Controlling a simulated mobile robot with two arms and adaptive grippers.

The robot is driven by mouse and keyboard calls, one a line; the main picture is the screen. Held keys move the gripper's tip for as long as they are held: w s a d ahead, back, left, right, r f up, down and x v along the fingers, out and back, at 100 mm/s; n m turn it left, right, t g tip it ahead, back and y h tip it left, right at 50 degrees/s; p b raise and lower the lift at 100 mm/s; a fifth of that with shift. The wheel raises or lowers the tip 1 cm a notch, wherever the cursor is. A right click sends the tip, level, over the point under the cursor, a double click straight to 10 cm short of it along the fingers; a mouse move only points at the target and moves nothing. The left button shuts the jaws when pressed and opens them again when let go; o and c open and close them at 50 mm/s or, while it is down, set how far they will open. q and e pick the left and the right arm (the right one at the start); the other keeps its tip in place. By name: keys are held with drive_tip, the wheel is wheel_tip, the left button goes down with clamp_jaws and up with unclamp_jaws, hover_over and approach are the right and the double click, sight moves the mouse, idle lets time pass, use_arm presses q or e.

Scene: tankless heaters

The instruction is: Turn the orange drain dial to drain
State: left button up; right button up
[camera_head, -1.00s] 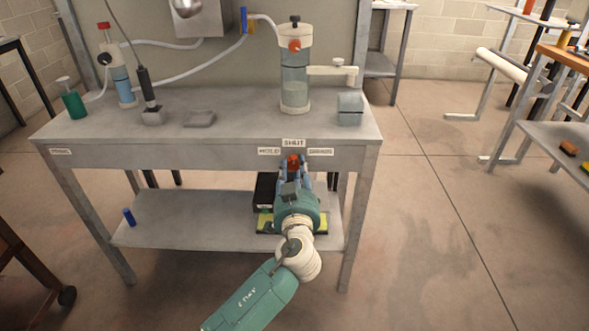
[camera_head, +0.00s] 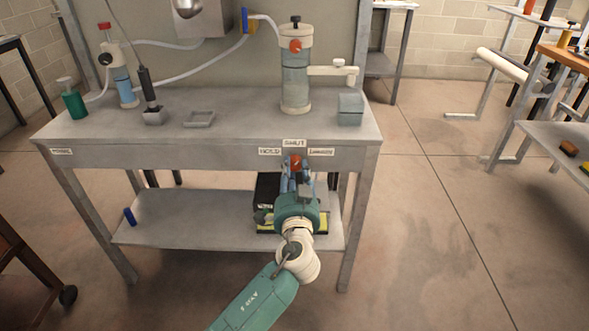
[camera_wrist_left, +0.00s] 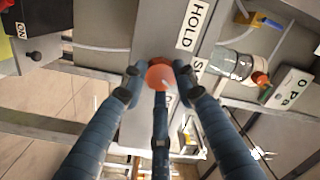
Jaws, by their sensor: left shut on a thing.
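The orange drain dial (camera_head: 295,162) is on the front edge of the grey workbench, just below the SHUT label (camera_head: 294,142). The HOLD label (camera_head: 269,151) is to its left, and another label (camera_head: 321,152), too small to read surely, is to its right. My left gripper (camera_head: 296,168) reaches up from below and is shut on the dial. In the left wrist view, the dial (camera_wrist_left: 159,76) sits between the blue fingers of the gripper (camera_wrist_left: 160,80), with a pale mark on its face. The HOLD label (camera_wrist_left: 192,25) also shows there. My right gripper is out of view.
A clear cylinder (camera_head: 295,75) with an orange knob stands on the workbench (camera_head: 225,125) above the dial, beside a grey box (camera_head: 350,109). A dark case (camera_head: 267,188) is on the lower shelf (camera_head: 180,215) behind my gripper.

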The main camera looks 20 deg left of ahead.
use_arm(q)
drive_tip(key=shift+d+r+m, duration=0.1)
drive_tip(key=shift+r+m, duration=0.2)
drive_tip(key=shift+m, duration=0.7)
drive_tip(key=shift+f+m+t+h+p, duration=0.15)
drive_tip(key=shift+m+p, duration=0.25)
drive_tip(key=shift+m, duration=0.7)
drive_tip(key=shift+r+m+t+h+p, duration=0.15)
drive_tip(key=shift+m+p, duration=0.2)
drive_tip(key=shift+m, duration=0.75)
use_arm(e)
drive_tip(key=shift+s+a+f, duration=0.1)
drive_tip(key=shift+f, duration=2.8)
use_arm(q)
drive_tip(key=shift+f, duration=0.15)
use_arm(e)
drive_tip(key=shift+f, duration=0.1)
use_arm(q)
drive_tip(key=o, duration=1.1)
drive_tip(key=shift+d, duration=0.15)
drive_tip(key=shift+o, duration=0.2)
drive_tip(key=shift+f, duration=0.1)
